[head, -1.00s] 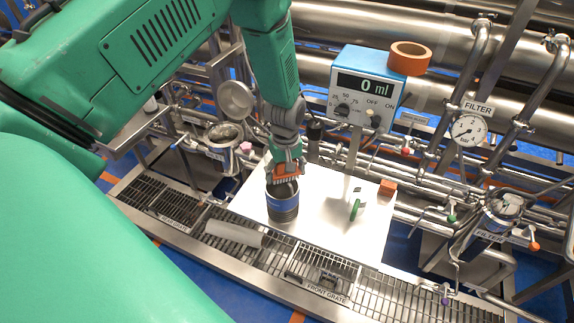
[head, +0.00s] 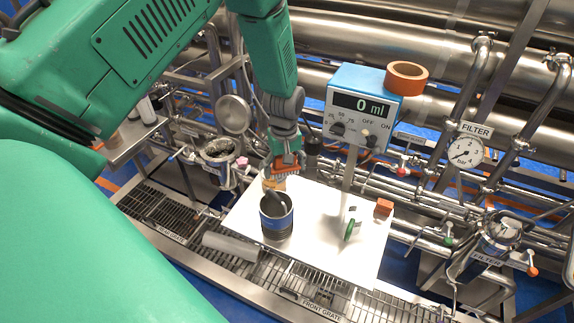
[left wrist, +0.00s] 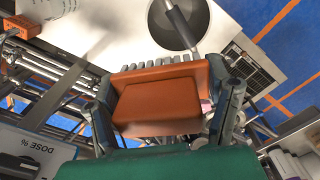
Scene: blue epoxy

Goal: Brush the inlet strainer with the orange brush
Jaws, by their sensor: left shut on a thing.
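My left gripper (head: 284,160) is shut on the orange brush (head: 287,168), which it holds in the air behind the dark cup. In the left wrist view the brush (left wrist: 160,98) shows its orange back between the fingers, with pale grey bristles along its far edge. An open strainer housing (head: 219,151), its round lid (head: 234,114) swung up, stands left of the gripper with dark speckled matter inside. I cannot read its label, so I cannot be sure it is the inlet strainer. My right gripper is not in view.
The dark cup (head: 276,222) with a blue band and a grey handle inside stands on the white board (head: 318,232). A green-handled item (head: 349,229) and an orange block (head: 383,208) lie to its right. A dosing box (head: 357,104) stands behind. A second filter (head: 500,235) is far right.

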